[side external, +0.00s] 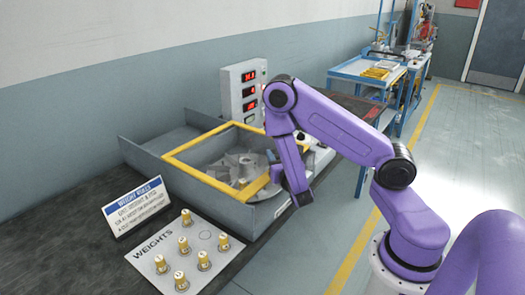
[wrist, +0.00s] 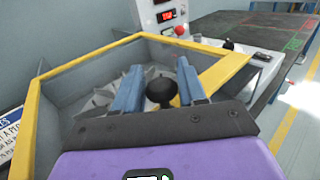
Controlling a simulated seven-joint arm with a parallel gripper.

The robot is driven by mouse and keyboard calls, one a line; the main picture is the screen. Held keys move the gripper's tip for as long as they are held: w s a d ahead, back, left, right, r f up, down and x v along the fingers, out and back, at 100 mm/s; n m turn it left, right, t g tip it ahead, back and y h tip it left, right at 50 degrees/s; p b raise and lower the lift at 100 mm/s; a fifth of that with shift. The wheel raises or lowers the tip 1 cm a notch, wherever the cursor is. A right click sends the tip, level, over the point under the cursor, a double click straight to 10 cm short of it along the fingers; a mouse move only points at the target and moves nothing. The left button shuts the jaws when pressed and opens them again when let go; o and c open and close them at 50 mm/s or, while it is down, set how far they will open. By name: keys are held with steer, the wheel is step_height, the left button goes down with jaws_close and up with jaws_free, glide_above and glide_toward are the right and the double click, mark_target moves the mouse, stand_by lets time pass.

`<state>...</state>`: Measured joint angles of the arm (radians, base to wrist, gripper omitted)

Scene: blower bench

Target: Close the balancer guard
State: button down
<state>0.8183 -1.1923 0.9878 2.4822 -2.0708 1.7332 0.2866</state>
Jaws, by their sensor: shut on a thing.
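The balancer guard is a yellow frame (side external: 198,178) around a see-through panel, on the grey balancer housing (side external: 215,205). It lies low over the housing; I cannot tell whether it touches the rim all round. A grey bladed rotor (side external: 238,168) shows through it. My gripper (side external: 273,168) is at the guard's right side, and my arm hides part of that edge. In the wrist view, my gripper's blue fingers (wrist: 160,88) are shut on a round black knob (wrist: 160,93), with the yellow frame (wrist: 90,57) around them. How the knob joins the guard is hidden.
A control box (side external: 243,90) with red displays stands behind the housing. A weights board (side external: 185,252) with several brass weights and a weight rules sign (side external: 137,207) are in front. A red button (wrist: 180,30) shows beyond the guard. A blue cart (side external: 365,70) stands farther back.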

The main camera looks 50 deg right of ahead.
steer(key=shift+s, duration=1.6)
steer(key=c, duration=0.8)
jaws_free()
steer(key=shift+s, duration=0.1)
steer(key=shift+o, duration=0.2)
steer(key=shift+a, duration=0.15)
steer(key=v, duration=1.7)
steer(key=shift+s, duration=0.15)
